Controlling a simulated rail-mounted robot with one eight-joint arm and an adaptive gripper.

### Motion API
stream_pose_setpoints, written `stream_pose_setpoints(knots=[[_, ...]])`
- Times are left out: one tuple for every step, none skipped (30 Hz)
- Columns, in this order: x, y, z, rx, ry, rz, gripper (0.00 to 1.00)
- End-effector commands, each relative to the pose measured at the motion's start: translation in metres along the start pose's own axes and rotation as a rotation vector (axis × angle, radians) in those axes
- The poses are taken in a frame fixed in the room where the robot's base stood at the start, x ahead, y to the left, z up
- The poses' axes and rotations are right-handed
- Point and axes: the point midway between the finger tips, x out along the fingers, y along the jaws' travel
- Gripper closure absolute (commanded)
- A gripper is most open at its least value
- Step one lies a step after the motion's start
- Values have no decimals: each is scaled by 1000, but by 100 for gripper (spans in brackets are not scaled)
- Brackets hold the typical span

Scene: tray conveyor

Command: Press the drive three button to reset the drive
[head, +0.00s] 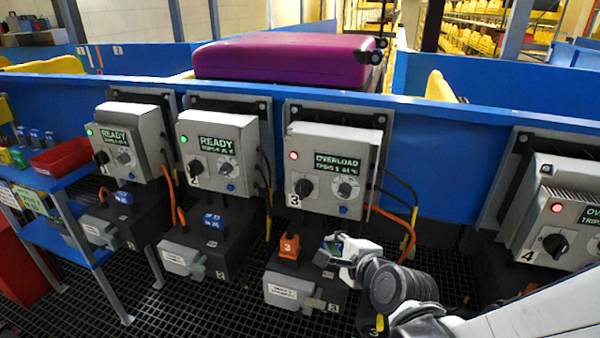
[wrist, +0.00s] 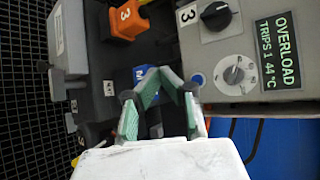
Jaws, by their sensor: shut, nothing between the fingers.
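The drive three unit (head: 333,165) is a grey box on the blue wall, marked 3. Its screen reads OVERLOAD, with a lit red lamp (head: 294,155). It has a black knob (head: 303,188), a grey dial (head: 345,190) and a small blue button (head: 343,210) below the dial. The wrist view, turned sideways, shows the blue button (wrist: 197,79) just beyond my gripper (wrist: 163,76). In the head view my gripper (head: 330,251) is below the unit, over the right part of the dark box. It is shut and empty, apart from the button.
The dark box (head: 262,270) below carries an orange block (head: 289,247) marked 3. Orange and black cables (head: 408,235) hang right of the unit. Drives one (head: 125,140) and two (head: 215,150) read READY. Drive four (head: 560,215) has a red lamp.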

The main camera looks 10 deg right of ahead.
Motion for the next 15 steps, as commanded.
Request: stream_pose_setpoints(knots=[[0, 0, 0, 5, 0, -1, 100], [0, 0, 0, 6, 0, -1, 100], [0, 0, 0, 6, 0, -1, 100], [0, 0, 0, 6, 0, -1, 100], [0, 0, 0, 5, 0, -1, 100], [0, 0, 0, 5, 0, -1, 100], [0, 0, 0, 5, 0, -1, 100], [0, 0, 0, 4, 0, -1, 100], [0, 0, 0, 4, 0, -1, 100], [0, 0, 0, 4, 0, -1, 100], [1, 0, -1, 4, 0, -1, 100], [2, -1, -1, 3, 1, -1, 100], [2, -2, -2, 3, 1, -1, 100], [4, -2, -3, 3, 1, -1, 100], [6, -4, -4, 3, 2, -1, 100]])
